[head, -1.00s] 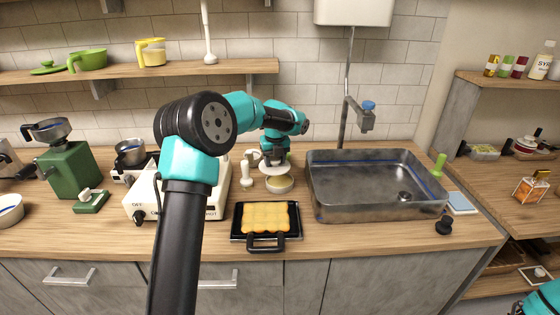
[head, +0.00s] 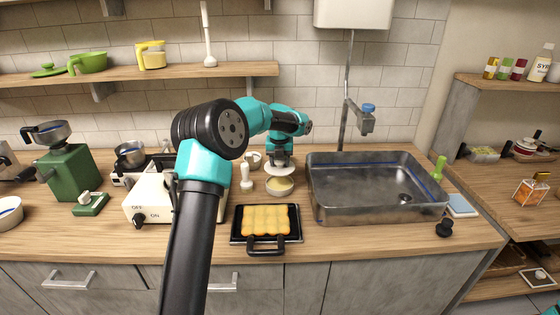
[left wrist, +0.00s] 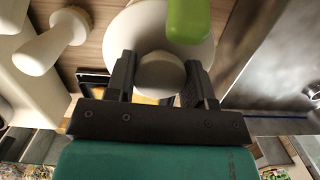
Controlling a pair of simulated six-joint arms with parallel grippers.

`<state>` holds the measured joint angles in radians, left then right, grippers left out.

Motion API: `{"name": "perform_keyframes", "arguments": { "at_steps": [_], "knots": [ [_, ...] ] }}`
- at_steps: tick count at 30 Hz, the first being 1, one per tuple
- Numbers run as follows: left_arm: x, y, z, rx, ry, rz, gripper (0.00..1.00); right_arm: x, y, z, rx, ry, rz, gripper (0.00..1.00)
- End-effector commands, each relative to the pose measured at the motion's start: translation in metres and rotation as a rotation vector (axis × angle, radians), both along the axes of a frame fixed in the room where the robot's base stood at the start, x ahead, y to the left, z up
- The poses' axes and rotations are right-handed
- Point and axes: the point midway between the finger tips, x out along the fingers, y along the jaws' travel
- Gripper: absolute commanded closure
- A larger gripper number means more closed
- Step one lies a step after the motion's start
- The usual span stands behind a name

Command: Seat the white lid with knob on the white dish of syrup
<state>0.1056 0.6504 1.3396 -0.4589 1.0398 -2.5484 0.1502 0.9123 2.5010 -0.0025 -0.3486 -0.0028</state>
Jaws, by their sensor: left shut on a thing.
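The white lid (head: 279,169) with its knob hangs from my left gripper (head: 279,160), just above the white dish of syrup (head: 279,187). The dish stands on the counter with its yellowish content showing at the front. In the head view a small gap seems to show between lid and dish. In the left wrist view my left gripper (left wrist: 160,80) has a finger on each side of the round knob (left wrist: 161,72), and the lid's white disc (left wrist: 125,35) spreads beyond it. The dish is hidden under the lid there. My right gripper is not in view.
A steel sink (head: 375,212) stands right of the dish. A black tray (head: 265,247) of golden pieces lies in front. A small white upright object (head: 246,178) and a white appliance (head: 152,208) stand left. A green object (left wrist: 188,18) overlaps the lid in the left wrist view.

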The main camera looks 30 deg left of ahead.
Motion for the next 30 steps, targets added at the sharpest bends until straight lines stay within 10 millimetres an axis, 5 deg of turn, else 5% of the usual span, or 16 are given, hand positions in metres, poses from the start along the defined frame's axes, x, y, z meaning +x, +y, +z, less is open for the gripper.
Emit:
{"name": "perform_keyframes", "arguments": {
  "at_steps": [30],
  "knots": [
    [0.0,0.0,-0.04,0.0,0.0,0.001,0.74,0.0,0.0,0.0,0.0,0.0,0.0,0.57]
  ]
}}
